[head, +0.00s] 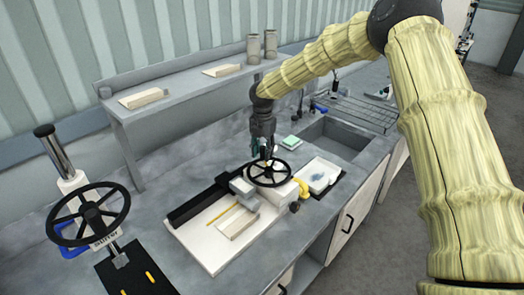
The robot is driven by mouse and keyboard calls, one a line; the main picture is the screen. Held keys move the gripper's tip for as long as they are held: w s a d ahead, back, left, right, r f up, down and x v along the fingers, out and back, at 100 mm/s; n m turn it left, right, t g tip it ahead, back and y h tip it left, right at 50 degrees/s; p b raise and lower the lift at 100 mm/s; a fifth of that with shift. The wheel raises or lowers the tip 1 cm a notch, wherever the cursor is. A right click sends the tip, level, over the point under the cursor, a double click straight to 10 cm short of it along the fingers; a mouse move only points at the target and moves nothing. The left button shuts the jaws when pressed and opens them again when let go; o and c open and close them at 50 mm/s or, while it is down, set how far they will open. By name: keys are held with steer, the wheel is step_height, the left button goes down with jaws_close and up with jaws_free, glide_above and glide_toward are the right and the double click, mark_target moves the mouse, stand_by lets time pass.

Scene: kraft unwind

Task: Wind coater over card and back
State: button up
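The coater is a white bed plate (197,244) on the bench with a dark rail (196,205) along its back. A black spoked handwheel (287,181) lies roughly flat at its right, above a pale housing (285,192). A grey block (242,187) sits left of the wheel. A pale, flat piece (238,222), which may be the card, lies on the bed left of the wheel. My gripper (265,158) points down at the wheel's far rim. I cannot tell whether its fingers touch or close on the rim.
A yellow strip (221,215) lies on the bed. A white tray (318,174) with a bluish patch stands right of the wheel. A second handwheel device (90,215) stands at left. Behind are a shelf (190,83) with two cups and a sink (335,137).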

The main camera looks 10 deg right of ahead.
steer(key=shift+r, duration=0.15)
step_height(320, 180, up, 12)
stand_by(0.7)
